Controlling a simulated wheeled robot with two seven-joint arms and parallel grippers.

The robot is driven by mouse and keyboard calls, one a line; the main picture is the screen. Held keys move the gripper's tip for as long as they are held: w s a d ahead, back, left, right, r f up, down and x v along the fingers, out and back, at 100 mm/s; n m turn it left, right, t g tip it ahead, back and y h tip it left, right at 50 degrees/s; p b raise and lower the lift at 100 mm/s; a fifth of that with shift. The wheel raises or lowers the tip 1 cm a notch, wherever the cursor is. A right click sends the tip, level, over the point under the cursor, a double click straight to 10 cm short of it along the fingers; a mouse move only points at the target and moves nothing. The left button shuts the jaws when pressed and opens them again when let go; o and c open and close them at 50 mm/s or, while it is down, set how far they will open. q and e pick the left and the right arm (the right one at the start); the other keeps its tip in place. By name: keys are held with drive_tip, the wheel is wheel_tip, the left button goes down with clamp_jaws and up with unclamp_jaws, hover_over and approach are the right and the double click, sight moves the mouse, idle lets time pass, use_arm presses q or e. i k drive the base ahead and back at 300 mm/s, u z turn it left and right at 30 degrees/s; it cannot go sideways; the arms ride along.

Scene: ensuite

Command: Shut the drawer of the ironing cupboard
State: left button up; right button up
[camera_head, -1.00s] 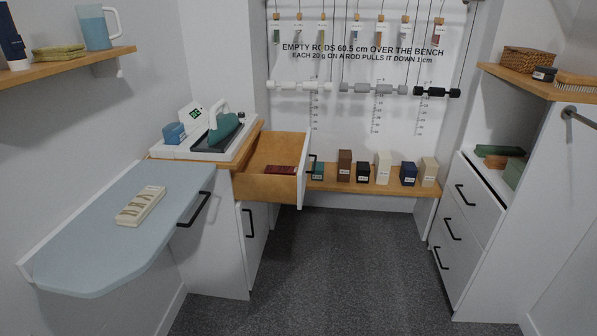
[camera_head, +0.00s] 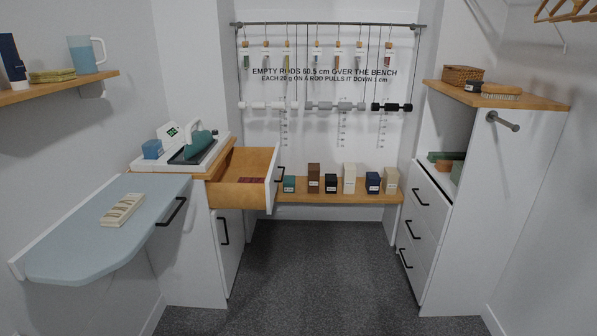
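The drawer (camera_head: 238,194) of the ironing cupboard (camera_head: 192,250) is pulled well out to the right. It is a wooden box with a white front and a black handle (camera_head: 280,174). Something dark red (camera_head: 251,181) lies inside it; its far part is hidden by the drawer wall. An iron on a white tray (camera_head: 180,153) stands on the cupboard top to the left of the drawer. Neither of my grippers shows in the head view.
A bench (camera_head: 330,192) with several small blocks runs along the back. A white drawer unit (camera_head: 420,225) stands at the right. The grey floor (camera_head: 325,270) between is clear.

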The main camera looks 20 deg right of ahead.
sight(224, 192)
drive_tip(key=z, duration=0.7)
drive_tip(key=i, duration=2.5)
drive_tip(key=u, duration=1.25)
